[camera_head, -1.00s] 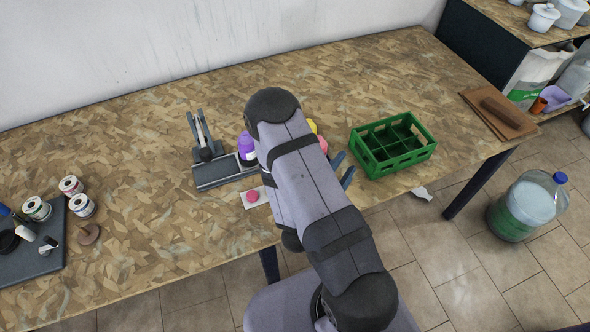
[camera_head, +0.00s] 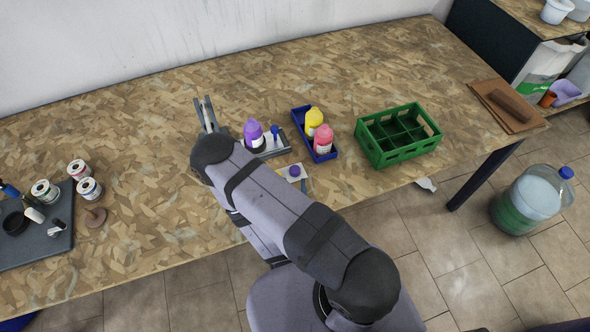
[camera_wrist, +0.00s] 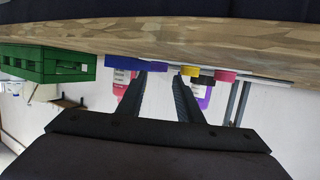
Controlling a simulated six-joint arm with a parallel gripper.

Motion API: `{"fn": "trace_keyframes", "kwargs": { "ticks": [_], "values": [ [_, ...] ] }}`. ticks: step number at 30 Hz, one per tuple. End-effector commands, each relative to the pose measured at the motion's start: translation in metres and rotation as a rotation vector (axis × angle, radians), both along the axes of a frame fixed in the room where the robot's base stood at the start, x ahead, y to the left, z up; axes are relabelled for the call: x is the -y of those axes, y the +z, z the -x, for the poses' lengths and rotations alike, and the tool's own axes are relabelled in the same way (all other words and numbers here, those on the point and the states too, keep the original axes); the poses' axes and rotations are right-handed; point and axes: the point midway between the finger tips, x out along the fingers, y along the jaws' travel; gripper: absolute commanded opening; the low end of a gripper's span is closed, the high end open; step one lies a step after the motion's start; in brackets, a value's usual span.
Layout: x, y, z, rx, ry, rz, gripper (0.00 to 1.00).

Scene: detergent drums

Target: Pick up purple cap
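In the wrist view, the scene is upside down. My gripper (camera_wrist: 161,75) shows there with its two fingers apart and nothing visible between them. A pink bottle (camera_wrist: 122,80) and the purple bottle (camera_wrist: 205,95) appear beyond the fingers.
A blue tray (camera_head: 298,124) holds a yellow bottle (camera_head: 313,120) and the pink bottle (camera_head: 323,138). A green crate (camera_head: 398,152) stands to its right. Paint cans (camera_head: 45,190) and a dark tray (camera_head: 62,240) are at left. The table's back is clear.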

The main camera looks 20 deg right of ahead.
Motion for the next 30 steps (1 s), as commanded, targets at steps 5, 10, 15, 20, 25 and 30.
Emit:
{"fn": "trace_keyframes", "kwargs": {
  "ticks": [5,10,15,20,25,30],
  "values": [
    [0.003,-0.001,-0.006,0.002,-0.002,-0.001,0.33],
    [0.003,-0.002,-0.007,0.002,-0.002,-0.001,0.33],
    [0.009,-0.004,-0.016,0.004,-0.006,-0.002,0.33],
    [0.016,-0.008,-0.031,0.005,-0.008,-0.002,0.33],
    [0.022,-0.014,-0.046,0.003,-0.005,-0.003,0.33],
    [0.024,-0.014,-0.052,0.004,-0.003,-0.001,0.33]
  ]
}}
